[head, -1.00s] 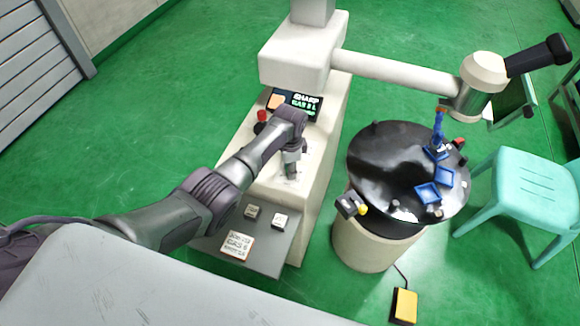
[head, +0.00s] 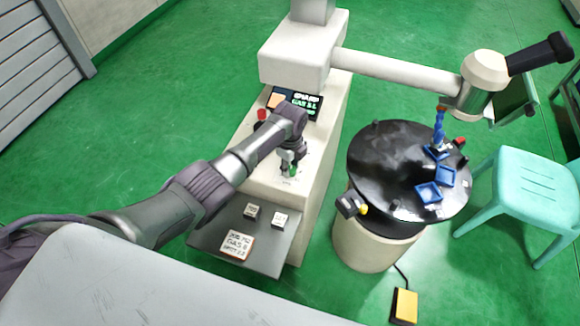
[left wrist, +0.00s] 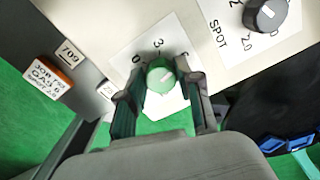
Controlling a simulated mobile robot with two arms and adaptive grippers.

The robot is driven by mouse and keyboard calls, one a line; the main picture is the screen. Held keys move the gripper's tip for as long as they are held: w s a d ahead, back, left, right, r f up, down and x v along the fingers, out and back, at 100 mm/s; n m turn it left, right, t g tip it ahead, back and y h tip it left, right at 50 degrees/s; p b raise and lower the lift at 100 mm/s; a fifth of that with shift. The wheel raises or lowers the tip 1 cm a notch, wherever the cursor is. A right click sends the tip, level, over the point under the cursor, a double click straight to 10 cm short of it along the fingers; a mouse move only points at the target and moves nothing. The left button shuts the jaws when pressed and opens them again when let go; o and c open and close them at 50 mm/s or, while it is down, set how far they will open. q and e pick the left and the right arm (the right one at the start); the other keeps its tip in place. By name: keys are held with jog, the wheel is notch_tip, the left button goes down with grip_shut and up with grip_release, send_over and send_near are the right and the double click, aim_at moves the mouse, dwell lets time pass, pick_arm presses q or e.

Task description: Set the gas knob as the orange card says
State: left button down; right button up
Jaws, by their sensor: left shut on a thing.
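My left gripper (head: 291,163) is over the sloped panel of the white machine. It is shut on the green gas knob (left wrist: 160,78), with one finger on either side of it. The knob sits on a white dial plate (left wrist: 127,57) marked 0, 3 and a partly hidden number at right. Its pale pointer line seems to aim up and right, between the 3 and that number. The orange-edged card (head: 238,246) lies on the grey shelf and reads GAS 6; it also shows in the left wrist view (left wrist: 46,76). My right gripper is not in view.
A dark SPOT knob (left wrist: 266,15) is beside the gas dial. A small display (head: 305,103) shows a GAS line, its digits blurred. Small white blocks (head: 280,219) stand on the shelf (head: 268,257). A round black table (head: 375,165) stands at right.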

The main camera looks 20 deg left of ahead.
aim_at(291, 169)
pick_arm(q)
jog(key=shift+m, duration=0.9)
jog(key=c, duration=0.8)
grip_release()
jog(key=shift+o, duration=0.2)
notch_tip(291, 169, up, 12)
